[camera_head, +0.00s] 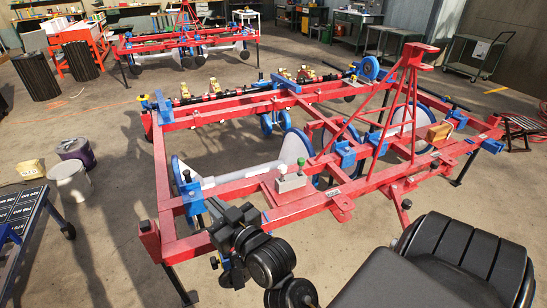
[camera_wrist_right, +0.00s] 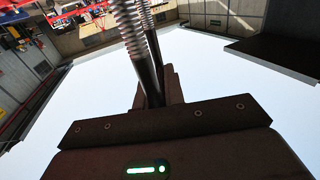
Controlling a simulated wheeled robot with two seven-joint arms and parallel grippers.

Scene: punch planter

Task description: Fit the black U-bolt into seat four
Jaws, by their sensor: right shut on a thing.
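My right gripper (camera_head: 226,214) reaches in from the bottom of the head view, by the near left corner of the red frame (camera_head: 240,185). It is shut on the U-bolt (camera_wrist_right: 131,32), whose two legs show in the wrist view. The legs are threaded and silvery toward the top and smooth and dark near the fingers. In the head view the U-bolt cannot be made out against the dark gripper. Blue brackets (camera_head: 191,191) sit along the frame's rails; I cannot tell which is seat four. My left gripper is not in view.
Buckets (camera_head: 74,181) stand on the floor at left.

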